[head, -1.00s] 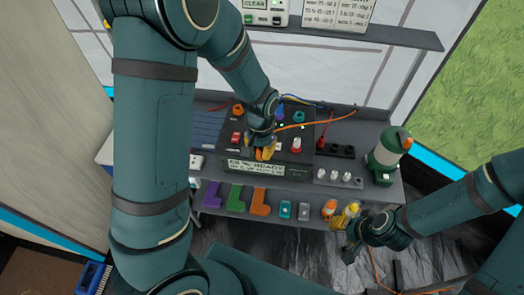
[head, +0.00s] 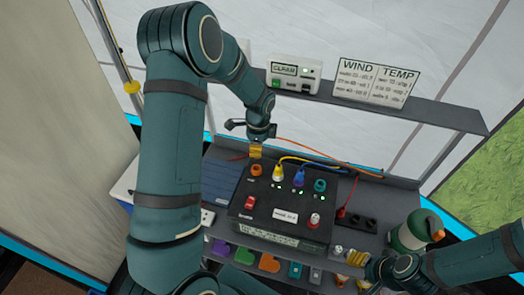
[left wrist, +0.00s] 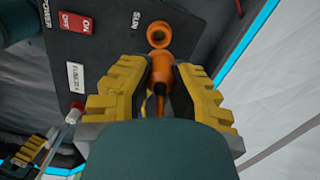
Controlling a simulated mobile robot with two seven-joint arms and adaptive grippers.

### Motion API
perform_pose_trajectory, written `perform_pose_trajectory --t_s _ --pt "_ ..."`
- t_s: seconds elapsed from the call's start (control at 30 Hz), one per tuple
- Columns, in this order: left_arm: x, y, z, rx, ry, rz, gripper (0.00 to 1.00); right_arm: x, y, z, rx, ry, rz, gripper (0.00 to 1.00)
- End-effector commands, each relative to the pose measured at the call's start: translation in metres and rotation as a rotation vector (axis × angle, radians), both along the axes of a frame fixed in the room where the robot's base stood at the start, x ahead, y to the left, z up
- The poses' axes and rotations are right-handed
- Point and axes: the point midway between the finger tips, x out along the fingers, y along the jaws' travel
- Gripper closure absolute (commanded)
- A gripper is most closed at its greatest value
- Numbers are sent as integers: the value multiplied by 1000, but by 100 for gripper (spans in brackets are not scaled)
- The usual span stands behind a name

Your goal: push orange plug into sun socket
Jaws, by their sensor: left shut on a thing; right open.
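My left gripper (head: 256,152) is shut on the orange plug, over the back left corner of the dark power box (head: 270,225). In the left wrist view the plug (left wrist: 161,72) sits between the yellow fingers (left wrist: 158,88). Its tip points at the orange ring of the sun socket (left wrist: 158,35), beside the "SUN" label. Tip and ring look very close; I cannot tell if they touch. In the head view the socket (head: 256,170) shows just below the fingers, which hide the plug. My right gripper (head: 355,258) is open at the lower right, by the shelf's front edge.
A yellow plug (head: 278,172) and a blue plug (head: 299,179) stand in the box beside a teal socket (head: 320,185). A red switch (head: 249,203) is at the front left. A shelf (head: 420,105) hangs behind.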

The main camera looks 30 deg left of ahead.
Motion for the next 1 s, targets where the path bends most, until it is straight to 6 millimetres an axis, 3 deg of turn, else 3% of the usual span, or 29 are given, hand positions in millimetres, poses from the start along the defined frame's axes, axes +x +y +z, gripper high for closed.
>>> perform_pose_trajectory --t_s 0.7,1.0 --pt "0 1 -41 1 1 -5 100 0 1 -28 -3 -1 -3 53" --pt "0 1 -43 1 1 -4 100 0 1 -29 -4 0 -3 53"
